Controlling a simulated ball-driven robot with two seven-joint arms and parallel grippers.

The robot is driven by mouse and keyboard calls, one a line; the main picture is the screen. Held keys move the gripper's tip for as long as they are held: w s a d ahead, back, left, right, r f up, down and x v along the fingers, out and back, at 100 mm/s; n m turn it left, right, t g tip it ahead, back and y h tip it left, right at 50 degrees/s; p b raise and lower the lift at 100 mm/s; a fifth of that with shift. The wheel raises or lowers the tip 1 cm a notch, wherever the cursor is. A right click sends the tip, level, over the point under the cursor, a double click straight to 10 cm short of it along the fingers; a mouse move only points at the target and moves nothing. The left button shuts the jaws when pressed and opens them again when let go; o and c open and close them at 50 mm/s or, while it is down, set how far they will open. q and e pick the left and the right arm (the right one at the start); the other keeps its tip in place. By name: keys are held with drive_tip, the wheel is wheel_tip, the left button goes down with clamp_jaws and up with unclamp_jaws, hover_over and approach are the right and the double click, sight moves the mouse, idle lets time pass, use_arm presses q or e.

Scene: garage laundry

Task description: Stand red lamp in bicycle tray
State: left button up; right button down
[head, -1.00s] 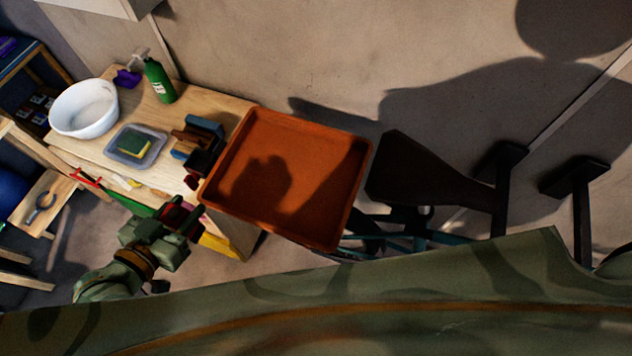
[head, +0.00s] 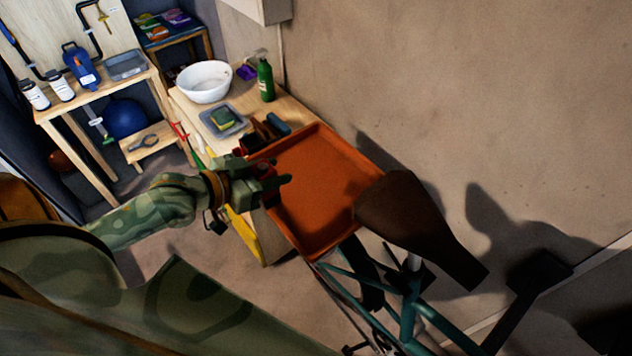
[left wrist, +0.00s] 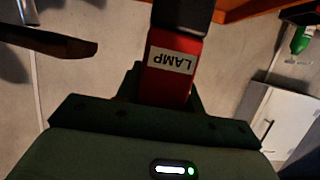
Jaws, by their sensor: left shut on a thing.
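The red lamp (left wrist: 172,75), with a white label reading LAMP and a dark end, is between the fingers of my left gripper (head: 282,183), which is shut on it. In the head view the gripper is at the left edge of the orange bicycle tray (head: 318,175) and mostly hides the lamp. The tray looks empty where it shows. Its orange edge (left wrist: 255,8) crosses the top of the left wrist view, beyond the lamp. I cannot tell whether the lamp touches the tray. My right gripper is not in view.
The dark bicycle saddle (head: 405,210) stands right of the tray, above the teal frame (head: 408,310). A wooden table behind holds a white bowl (head: 205,84), a green bottle (head: 266,80) and a grey dish (head: 215,118) with a sponge. The wall is close behind.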

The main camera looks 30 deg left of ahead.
use_arm(q)
drive_tip(key=shift+w+d+f+b, duration=0.2)
drive_tip(key=shift+w+f+b, duration=1.95)
drive_tip(key=shift+w+f, duration=3.7)
drive_tip(key=shift+s+f, duration=0.1)
drive_tip(key=shift+f, duration=0.15)
drive_tip(key=o, duration=1.1)
drive_tip(key=shift+c, duration=0.2)
